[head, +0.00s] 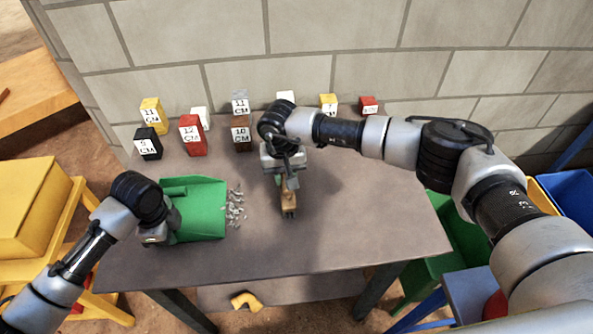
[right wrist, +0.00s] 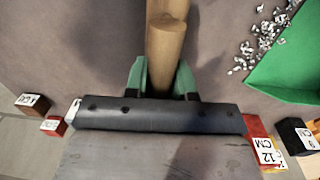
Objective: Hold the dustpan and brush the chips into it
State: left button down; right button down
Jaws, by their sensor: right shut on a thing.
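The green dustpan (head: 203,208) lies on the table with its open edge facing right. Grey chips (head: 235,207) lie scattered on the table just right of that edge; they also show in the right wrist view (right wrist: 262,40). My left gripper (head: 156,236) is at the dustpan's left side; its fingers are hidden, so I cannot tell whether it grips. My right gripper (right wrist: 165,82) is shut on the wooden handle of the brush (right wrist: 166,45). In the head view the brush (head: 289,200) is right of the chips, apart from them. Its bristles are hard to make out.
Several labelled blocks, including a red one (head: 193,135) and a black one (head: 148,143), stand along the table's back by the block wall. The table (head: 360,220) is clear to the right. Yellow (head: 25,200) and green (head: 455,240) containers stand beside it.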

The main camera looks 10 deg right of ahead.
jog(key=shift+s+a+f, duration=0.1)
jog(key=shift+s+a, duration=0.3)
jog(key=shift+a, duration=1.6)
jog(key=shift+s+a+f, duration=0.1)
jog(key=shift+s+a, duration=0.25)
jog(key=shift+a, duration=1.6)
jog(key=shift+s+a+f, duration=0.1)
jog(key=shift+s+a, duration=0.3)
jog(key=shift+a, duration=1.6)
jog(key=shift+a, duration=0.15)
jog(key=shift+w+a+r, duration=0.1)
jog(key=shift+a+r, duration=0.1)
jog(key=shift+a, duration=1.2)
jog(key=shift+w+a+r, duration=0.1)
jog(key=shift+a+r, duration=0.1)
jog(key=shift+a, duration=1.2)
jog(key=shift+r, duration=0.1)
jog(key=d+r, duration=0.3)
jog(key=r, duration=0.2)
jog(key=shift+r, duration=0.4)
